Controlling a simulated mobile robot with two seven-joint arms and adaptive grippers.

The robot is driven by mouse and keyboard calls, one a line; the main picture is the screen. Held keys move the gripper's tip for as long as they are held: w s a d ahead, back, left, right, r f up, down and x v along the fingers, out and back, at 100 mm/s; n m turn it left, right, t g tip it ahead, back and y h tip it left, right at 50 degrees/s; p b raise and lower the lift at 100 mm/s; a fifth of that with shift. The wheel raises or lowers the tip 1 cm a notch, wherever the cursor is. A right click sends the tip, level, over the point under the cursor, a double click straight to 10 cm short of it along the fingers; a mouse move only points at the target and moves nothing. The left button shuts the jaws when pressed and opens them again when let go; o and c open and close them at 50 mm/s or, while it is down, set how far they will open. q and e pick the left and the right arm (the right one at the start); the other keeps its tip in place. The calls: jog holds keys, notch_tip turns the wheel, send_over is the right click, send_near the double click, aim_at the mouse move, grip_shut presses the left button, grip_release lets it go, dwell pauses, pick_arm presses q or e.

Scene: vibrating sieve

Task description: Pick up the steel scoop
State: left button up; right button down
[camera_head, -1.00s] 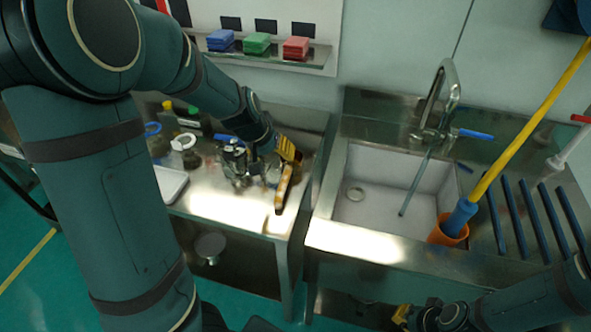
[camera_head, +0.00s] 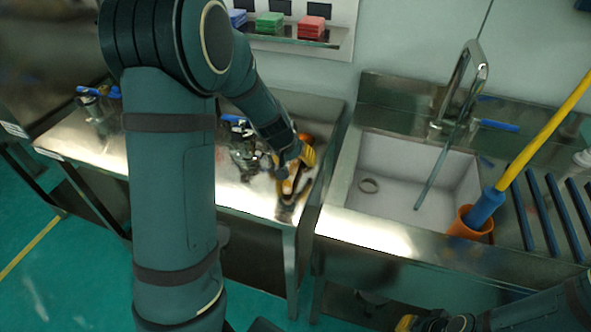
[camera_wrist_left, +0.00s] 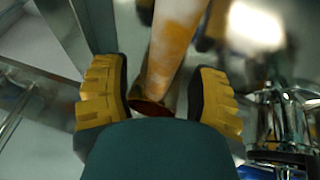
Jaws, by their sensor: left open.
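My left gripper (camera_head: 296,170) is over the steel bench left of the sink. In the left wrist view its two yellow ribbed fingers (camera_wrist_left: 158,98) are wide apart. Between them lies a long orange and pale piece (camera_wrist_left: 177,45) with a dark red end, apparently the handle of the steel scoop. A gap shows beside it, so the fingers do not grip it. In the head view the scoop (camera_head: 287,209) lies near the bench's front right edge, partly hidden by the gripper. My right gripper (camera_head: 422,323) is at the bottom edge, cut off, its fingers unclear.
Glass and metal ware (camera_head: 243,150) stands on the bench just left of the left gripper, and shows in the wrist view (camera_wrist_left: 280,120). A shelf (camera_head: 290,37) holds coloured blocks.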

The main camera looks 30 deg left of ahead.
pick_arm(q)
jog(key=shift+w+f, duration=0.2)
jog(key=shift+f, duration=0.2)
grip_shut()
jog(key=shift+r, duration=0.15)
